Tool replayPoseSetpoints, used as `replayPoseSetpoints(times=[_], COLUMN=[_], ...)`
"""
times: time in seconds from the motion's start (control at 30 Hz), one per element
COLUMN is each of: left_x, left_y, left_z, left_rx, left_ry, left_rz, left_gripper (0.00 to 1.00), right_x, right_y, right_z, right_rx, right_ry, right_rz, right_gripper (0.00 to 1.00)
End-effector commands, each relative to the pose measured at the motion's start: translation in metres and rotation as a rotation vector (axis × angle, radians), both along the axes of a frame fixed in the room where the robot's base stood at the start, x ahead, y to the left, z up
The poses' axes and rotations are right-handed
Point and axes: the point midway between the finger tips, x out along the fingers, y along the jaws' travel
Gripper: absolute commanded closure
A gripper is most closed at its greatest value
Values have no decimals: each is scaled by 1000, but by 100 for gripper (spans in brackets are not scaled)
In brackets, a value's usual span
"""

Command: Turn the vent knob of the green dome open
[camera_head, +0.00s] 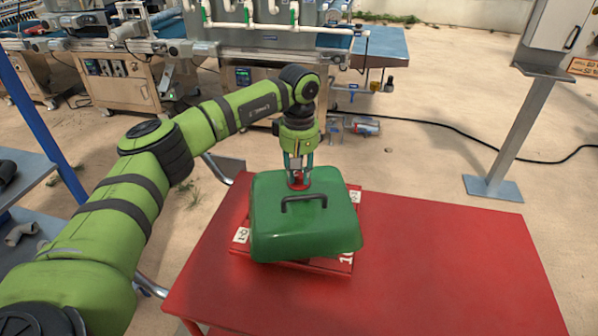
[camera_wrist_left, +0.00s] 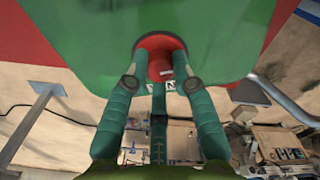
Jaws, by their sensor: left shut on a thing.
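The green dome (camera_head: 325,235) sits on a red tray (camera_head: 357,208) on the red table, with a black handle (camera_head: 303,199) on its top. A small red vent knob (camera_head: 299,185) is on the dome's far side. My left gripper (camera_head: 299,176) points down at it and is shut on the knob. In the left wrist view the red knob (camera_wrist_left: 158,43) stands against the green dome (camera_wrist_left: 80,40), between the teal fingers of the gripper (camera_wrist_left: 160,78). The knob's exact turn is hard to tell. My right gripper is not in view.
The red table (camera_head: 450,260) is clear to the right of the dome. A grey post (camera_head: 515,130) stands on the floor beyond it. Steel machines (camera_head: 120,80) line the back, and a blue-framed shelf (camera_head: 25,175) is at the left.

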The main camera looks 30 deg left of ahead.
Motion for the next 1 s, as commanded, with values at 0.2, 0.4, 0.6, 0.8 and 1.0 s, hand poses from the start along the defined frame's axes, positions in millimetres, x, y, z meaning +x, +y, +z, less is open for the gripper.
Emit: replayPoseSetpoints(times=[0.2,0.4,0.6,0.8,1.0], left_x=[0,0,0,0,1], left_y=[0,0,0,0,0], left_z=[0,1,0,0,11], left_rx=[0,-1,-1,-1,-1], left_ry=[0,-1,-1,-1,-3], left_rz=[-13,-12,-12,-12,-12], left_gripper=[100,100,50,50,50], right_x=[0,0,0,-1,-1], right_y=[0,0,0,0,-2], right_z=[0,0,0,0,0], right_rx=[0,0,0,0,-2], right_ry=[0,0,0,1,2], right_rz=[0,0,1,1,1], right_gripper=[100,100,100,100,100])
